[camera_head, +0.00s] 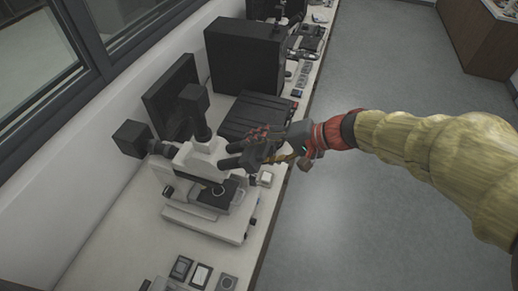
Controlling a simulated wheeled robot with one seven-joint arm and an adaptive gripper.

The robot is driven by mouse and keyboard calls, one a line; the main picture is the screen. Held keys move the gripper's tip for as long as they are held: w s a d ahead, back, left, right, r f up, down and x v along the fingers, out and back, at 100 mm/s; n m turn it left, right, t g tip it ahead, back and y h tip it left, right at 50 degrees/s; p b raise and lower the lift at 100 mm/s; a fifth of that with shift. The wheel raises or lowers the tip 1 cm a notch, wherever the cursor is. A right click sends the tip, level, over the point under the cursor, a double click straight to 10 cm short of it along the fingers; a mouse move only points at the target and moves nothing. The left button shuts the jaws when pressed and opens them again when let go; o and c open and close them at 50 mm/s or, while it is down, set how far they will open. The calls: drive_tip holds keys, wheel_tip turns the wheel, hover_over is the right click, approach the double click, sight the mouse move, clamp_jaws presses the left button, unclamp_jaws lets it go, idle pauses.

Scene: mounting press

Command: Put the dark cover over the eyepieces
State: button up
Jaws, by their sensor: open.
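The white microscope (207,172) stands on the bench in the head view. Its dark eyepiece tubes (229,162) point right, toward my gripper. My gripper (256,148) is open, just right of the eyepieces, and partly overlaps them in the picture. I cannot tell whether it touches them. I cannot pick out the dark cover with certainty; it may be hidden by the gripper or blend with the dark parts there.
A black monitor (171,95), a tall black case (245,57) and a low black box (256,114) stand behind the microscope. Several small flat items, including a dark square (181,267), lie at the near end. The floor (370,220) to the right is clear.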

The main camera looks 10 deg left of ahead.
drive_tip(key=v, duration=1.1)
drive_tip(key=shift+d+r, duration=0.2)
drive_tip(key=s+d+f+t+h+b, duration=0.2)
drive_tip(key=s+d+f+h+b, duration=0.3)
drive_tip(key=d+f+b, duration=0.5)
drive_tip(key=s+d+f+n+t+h+b, duration=0.1)
drive_tip(key=s+d+f+t+h+b, duration=0.1)
drive_tip(key=s+d+f+h+b, duration=0.3)
drive_tip(key=s+d+f+b, duration=0.4)
drive_tip(key=d+f+b, duration=0.1)
drive_tip(key=d+f, duration=0.1)
drive_tip(key=shift+f+t+h, duration=0.3)
drive_tip(key=shift+t+h, duration=0.1)
drive_tip(key=shift+d, duration=0.1)
